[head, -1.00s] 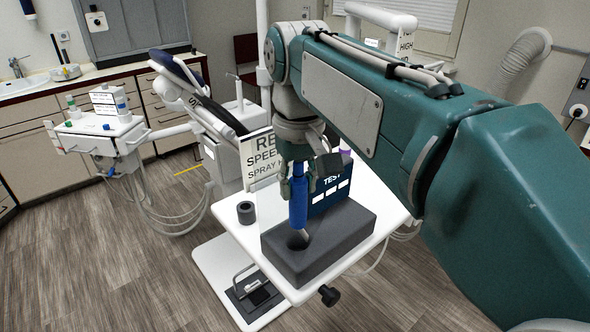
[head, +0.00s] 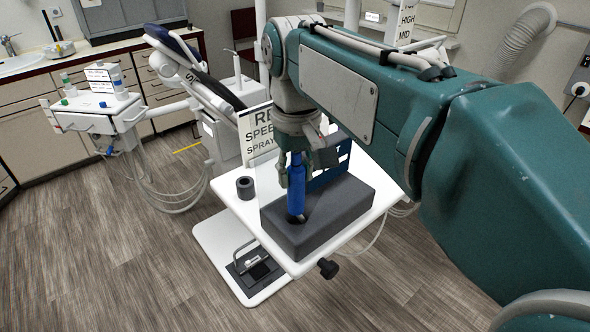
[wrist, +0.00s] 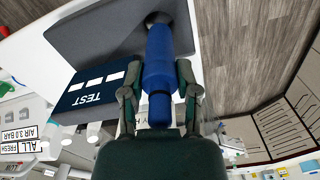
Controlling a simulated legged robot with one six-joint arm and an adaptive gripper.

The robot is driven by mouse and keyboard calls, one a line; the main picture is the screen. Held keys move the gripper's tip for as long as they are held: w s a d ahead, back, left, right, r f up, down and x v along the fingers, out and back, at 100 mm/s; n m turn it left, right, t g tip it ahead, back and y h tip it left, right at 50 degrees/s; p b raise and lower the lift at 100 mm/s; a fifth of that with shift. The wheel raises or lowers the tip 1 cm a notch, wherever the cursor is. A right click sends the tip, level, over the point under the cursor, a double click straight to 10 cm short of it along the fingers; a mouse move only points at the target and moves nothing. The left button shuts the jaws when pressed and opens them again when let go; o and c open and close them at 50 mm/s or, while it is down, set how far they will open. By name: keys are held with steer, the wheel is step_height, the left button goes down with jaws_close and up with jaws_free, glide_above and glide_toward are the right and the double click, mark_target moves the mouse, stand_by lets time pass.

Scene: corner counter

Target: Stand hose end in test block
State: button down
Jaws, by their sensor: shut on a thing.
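The blue hose end (head: 297,187) is held nearly upright in my gripper (head: 297,172). Its lower end is at the round hole in the top of the dark grey test block (head: 335,208); how deep it sits I cannot tell. In the wrist view, the blue hose end (wrist: 158,62) lies between the two fingers of my gripper (wrist: 160,82), which are shut on it. Its far end meets the dark hole in the grey block (wrist: 100,30). The block rests on the white table.
A blue TEST panel (wrist: 95,90) stands behind the block. A small dark ring (head: 245,187) sits on the white table (head: 230,205) left of the block. A white sign (head: 258,133) stands behind. A black knob (head: 328,268) juts from the table's front edge.

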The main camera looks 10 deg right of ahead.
mark_target(297, 196)
steer(key=shift+d+f, duration=0.1)
steer(key=shift+f, duration=2.55)
stand_by(1.1)
steer(key=shift+c, duration=1.3)
jaws_free()
steer(key=shift+o, duration=1.3)
steer(key=shift+r, duration=4.55)
